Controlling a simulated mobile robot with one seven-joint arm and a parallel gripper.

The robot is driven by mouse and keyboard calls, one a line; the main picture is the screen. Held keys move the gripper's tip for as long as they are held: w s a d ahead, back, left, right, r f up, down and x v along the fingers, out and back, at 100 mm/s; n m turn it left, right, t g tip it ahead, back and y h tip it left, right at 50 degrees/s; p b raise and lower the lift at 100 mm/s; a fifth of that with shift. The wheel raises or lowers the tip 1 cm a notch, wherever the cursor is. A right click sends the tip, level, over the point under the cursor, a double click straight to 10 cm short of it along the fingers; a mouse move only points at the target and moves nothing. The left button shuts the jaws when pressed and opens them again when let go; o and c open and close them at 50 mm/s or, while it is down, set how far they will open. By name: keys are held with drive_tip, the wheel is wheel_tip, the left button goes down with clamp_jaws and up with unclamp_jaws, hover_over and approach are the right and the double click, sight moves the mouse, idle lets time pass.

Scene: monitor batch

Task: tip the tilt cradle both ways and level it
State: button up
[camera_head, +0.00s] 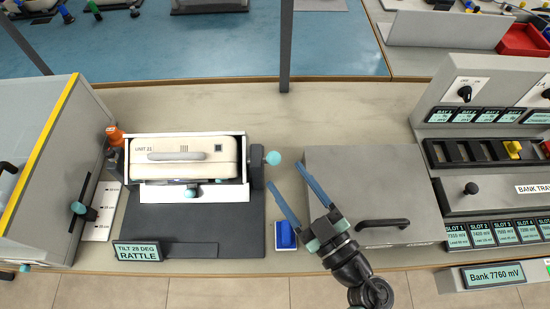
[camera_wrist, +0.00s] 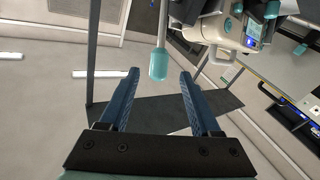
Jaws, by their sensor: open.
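The tilt cradle (camera_head: 213,192) is a white frame on a dark base plate, at left of centre in the head view. It holds a cream unit (camera_head: 215,168) marked UNIT 21 with a grey handle. A teal-tipped lever (camera_head: 273,158) sticks out at its right side; the teal grip also shows in the wrist view (camera_wrist: 158,65). My gripper (camera_head: 286,175) has two blue fingers, apart and empty. Its fingertips are near the teal grip, which in the wrist view lies between and just beyond them (camera_wrist: 159,75). I cannot tell whether they touch, nor the cradle's exact tilt.
A sign (camera_head: 138,252) at the front reads "TILT 28 DEG RATTLE". A blue button block (camera_head: 285,235) sits beside my gripper. A grey lidded box (camera_head: 390,175) stands to the right, a grey cabinet (camera_head: 40,160) to the left. Bench space behind the cradle is clear.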

drive_tip(key=v, duration=0.4)
idle(0.5)
